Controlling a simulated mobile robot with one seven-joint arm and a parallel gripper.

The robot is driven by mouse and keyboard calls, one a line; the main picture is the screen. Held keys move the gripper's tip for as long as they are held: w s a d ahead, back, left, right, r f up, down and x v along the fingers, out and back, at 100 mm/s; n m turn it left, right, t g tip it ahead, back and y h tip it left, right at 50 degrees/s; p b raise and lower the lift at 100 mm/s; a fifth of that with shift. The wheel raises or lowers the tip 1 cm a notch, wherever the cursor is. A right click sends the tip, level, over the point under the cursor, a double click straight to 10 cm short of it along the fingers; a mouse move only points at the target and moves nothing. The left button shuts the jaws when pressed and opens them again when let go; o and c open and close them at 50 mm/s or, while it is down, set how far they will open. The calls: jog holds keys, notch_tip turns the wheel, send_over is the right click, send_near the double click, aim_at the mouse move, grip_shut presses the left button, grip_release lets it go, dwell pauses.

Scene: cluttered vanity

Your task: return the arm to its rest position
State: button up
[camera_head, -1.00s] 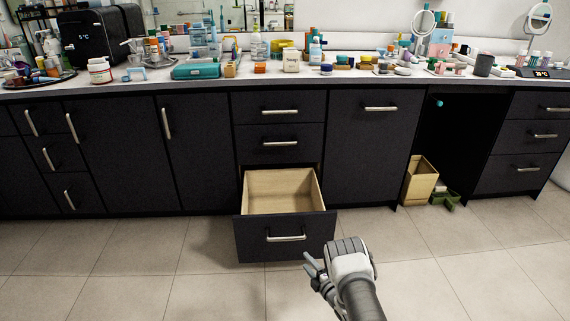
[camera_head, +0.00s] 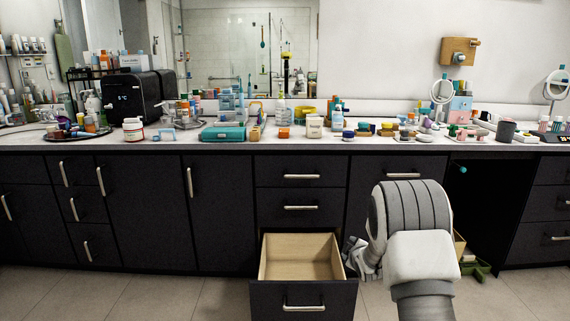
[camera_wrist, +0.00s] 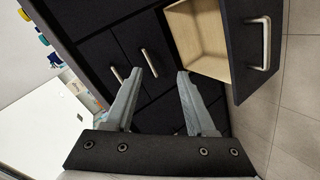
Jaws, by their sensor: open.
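My gripper (camera_wrist: 160,82) is open and empty in the wrist view, its two fingers apart with dark cabinet fronts behind them. In the head view my gripper (camera_head: 362,262) is partly hidden behind my own wrist and shows just right of the open drawer. The open bottom drawer (camera_head: 304,303) is pulled out and its pale wooden inside looks empty. The drawer also shows in the wrist view (camera_wrist: 245,50), beyond the fingers at upper right. I cannot tell the exact gap between the gripper and the drawer.
The countertop (camera_head: 220,144) is crowded with bottles, jars and a black appliance (camera_head: 135,97). A small bin (camera_head: 459,246) and a green item (camera_head: 478,268) stand on the floor under the counter, partly behind my arm. The tiled floor (camera_head: 130,290) at left is clear.

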jog(key=s+a+r+m+g+h, duration=0.1)
jog(key=s+r+m+g, duration=0.35)
jog(key=s+r, duration=1.3)
jog(key=s+a+r+m+g, duration=0.1)
jog(key=s+a+m, duration=0.15)
jog(key=s, duration=0.75)
jog(key=s+a+r+m+g+y, duration=0.1)
jog(key=s+m, duration=0.2)
jog(key=s, duration=0.6)
jog(key=s+a+r+m, duration=0.1)
jog(key=s+r+m, duration=0.1)
jog(key=s, duration=0.8)
notch_tip(320, 180, up, 28)
jog(key=p, duration=2.8)
jog(key=shift+s+a, duration=0.25)
jog(key=shift+s, duration=0.2)
